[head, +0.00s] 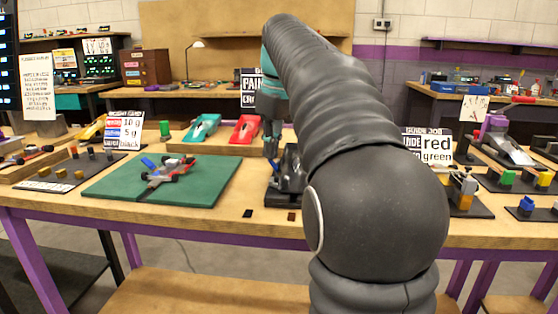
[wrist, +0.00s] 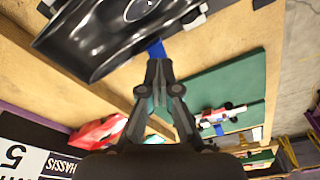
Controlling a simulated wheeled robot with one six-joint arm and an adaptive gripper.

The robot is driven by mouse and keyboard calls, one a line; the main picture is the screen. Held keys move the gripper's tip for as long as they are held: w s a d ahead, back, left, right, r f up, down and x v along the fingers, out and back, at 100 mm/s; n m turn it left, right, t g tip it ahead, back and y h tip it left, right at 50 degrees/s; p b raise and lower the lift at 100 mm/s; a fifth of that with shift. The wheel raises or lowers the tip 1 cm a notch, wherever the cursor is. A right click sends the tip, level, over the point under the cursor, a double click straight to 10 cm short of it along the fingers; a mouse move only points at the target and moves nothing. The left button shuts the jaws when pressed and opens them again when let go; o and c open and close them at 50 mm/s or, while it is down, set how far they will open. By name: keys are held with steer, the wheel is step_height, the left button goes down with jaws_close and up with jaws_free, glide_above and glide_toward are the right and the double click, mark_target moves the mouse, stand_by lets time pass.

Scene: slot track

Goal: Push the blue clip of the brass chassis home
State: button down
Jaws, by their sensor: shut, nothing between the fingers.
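My gripper (head: 272,160) is shut and empty, pointing down beside a black stand (head: 291,178) at the middle of the bench. In the wrist view my gripper's closed fingertips (wrist: 157,66) are at or very near a small blue piece (wrist: 155,48), which may be the blue clip; I cannot tell if they touch. The blue piece is at the edge of the glossy black stand (wrist: 100,30). I cannot make out a brass chassis there, and my arm hides much of the stand in the head view. Another chassis with a blue part (head: 160,175) lies on the green mat (head: 205,190).
Signs and small trays with coloured parts stand to the left and right. A black chip (head: 248,213) and a brown chip (head: 292,216) lie near the front edge.

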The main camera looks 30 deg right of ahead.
steer(key=shift+w+a+f, duration=0.15)
steer(key=shift+w+a, duration=0.1)
steer(key=shift+a, duration=0.1)
steer(key=shift+r+p, duration=1.05)
steer(key=shift+p, duration=0.15)
steer(key=shift+r+p, duration=0.45)
steer(key=shift+r, duration=2.5)
stand_by(0.5)
stand_by(0.4)
